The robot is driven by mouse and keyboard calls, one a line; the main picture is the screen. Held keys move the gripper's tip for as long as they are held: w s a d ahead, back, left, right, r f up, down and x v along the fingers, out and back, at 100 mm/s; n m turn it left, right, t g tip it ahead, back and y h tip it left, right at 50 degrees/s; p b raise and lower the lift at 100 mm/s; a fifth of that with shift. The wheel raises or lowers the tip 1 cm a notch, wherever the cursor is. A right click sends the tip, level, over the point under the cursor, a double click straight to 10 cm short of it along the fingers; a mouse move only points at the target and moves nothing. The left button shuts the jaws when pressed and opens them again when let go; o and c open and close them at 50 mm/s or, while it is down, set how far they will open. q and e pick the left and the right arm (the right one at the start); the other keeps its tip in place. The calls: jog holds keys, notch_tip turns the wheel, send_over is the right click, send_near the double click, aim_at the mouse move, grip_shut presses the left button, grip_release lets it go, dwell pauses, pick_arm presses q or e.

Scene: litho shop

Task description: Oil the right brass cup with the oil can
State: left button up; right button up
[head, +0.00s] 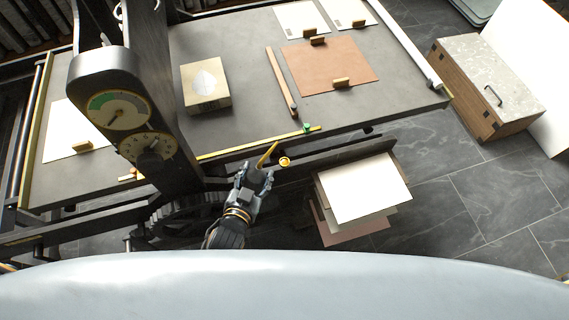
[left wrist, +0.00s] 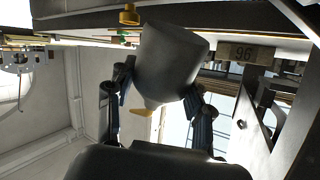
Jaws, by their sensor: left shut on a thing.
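My left gripper (head: 256,180) is shut on the oil can (left wrist: 172,62), a grey tapered can with a yellow spout. In the head view the spout (head: 267,155) points up and right towards the table edge; the can's body is largely hidden by the fingers. A brass cup (head: 284,162) sits just right of the spout, at the press's front rail, with a small gap between them in the picture. A brass cup also shows in the left wrist view (left wrist: 129,15), above and left of the can. My right gripper is out of view.
The press bed (head: 230,128) lies beyond the cup, with a litho stone (head: 205,83) and a brown sheet (head: 328,66). A dial column (head: 124,105) stands left of my gripper. A paper stack (head: 362,187) is at right. A wooden cabinet (head: 490,85) stands further right, across open floor.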

aim_at(259, 184)
pick_arm(q)
jog(key=shift+r, duration=0.1)
jog(key=shift+s+b, duration=0.2)
jog(key=shift+b, duration=0.2)
jog(key=s+r+t+b, duration=0.1)
jog(key=b, duration=0.1)
jog(key=s+d+n+t+h+b, duration=0.1)
jog(key=t+b, duration=0.1)
jog(key=shift+s+r, duration=0.35)
jog(key=shift+s, duration=0.05)
jog(key=shift+s+d+r+n+b, duration=0.1)
jog(key=shift+s+r+n+b, duration=0.1)
jog(key=shift+r+n+b, duration=0.1)
jog(key=shift+s+r+t, duration=0.1)
jog(key=shift+r+t, duration=0.25)
jog(key=shift+t, duration=0.05)
